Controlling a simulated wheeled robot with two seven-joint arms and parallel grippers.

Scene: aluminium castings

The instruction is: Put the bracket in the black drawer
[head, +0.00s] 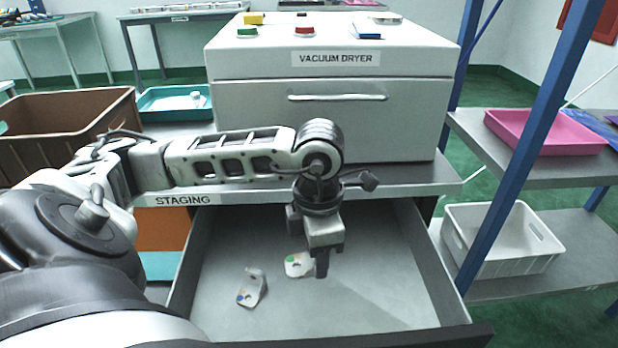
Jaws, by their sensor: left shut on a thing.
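The drawer below the staging bench is pulled open; its front edge (455,336) is black and its inside is grey. My left gripper (318,264) points down over the inside of the drawer. It is shut on a light metal bracket (297,265) with a green and an orange mark, partly hidden by the fingers. I cannot tell whether this bracket touches the drawer floor. A second similar bracket (251,289), with blue and orange marks, lies in the drawer to the left, apart from the gripper. My right gripper is not in view.
The vacuum dryer (330,120) stands on the bench (400,186) behind the drawer. A brown crate (70,115) and a teal tray (160,113) are at left. A white bin (495,262), pink tray (545,147) and blue post (515,170) are at right. The drawer's right part is clear.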

